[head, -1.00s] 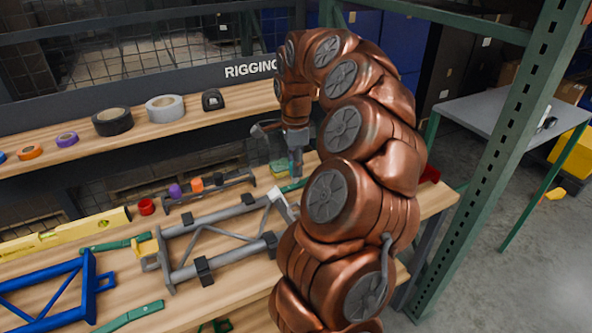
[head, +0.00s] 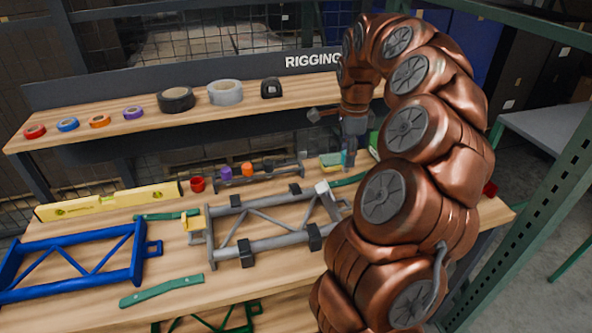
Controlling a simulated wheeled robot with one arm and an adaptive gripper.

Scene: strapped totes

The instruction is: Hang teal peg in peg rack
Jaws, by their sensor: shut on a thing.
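The peg rack (head: 285,168) is a dark, low bar on the wooden bench, in the middle of the head view. A purple peg (head: 225,173), an orange peg (head: 247,170) and a black peg (head: 268,166) stand along it. My gripper (head: 349,163) points down just to the right of the rack's right end, low over the bench. It is shut on the teal peg (head: 344,158), of which only a small patch shows; the fingers hide most of it. I cannot tell whether the peg touches the bench.
A yellow-green block (head: 329,161) lies close left of my gripper. A shelf with tape rolls (head: 176,99) is behind.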

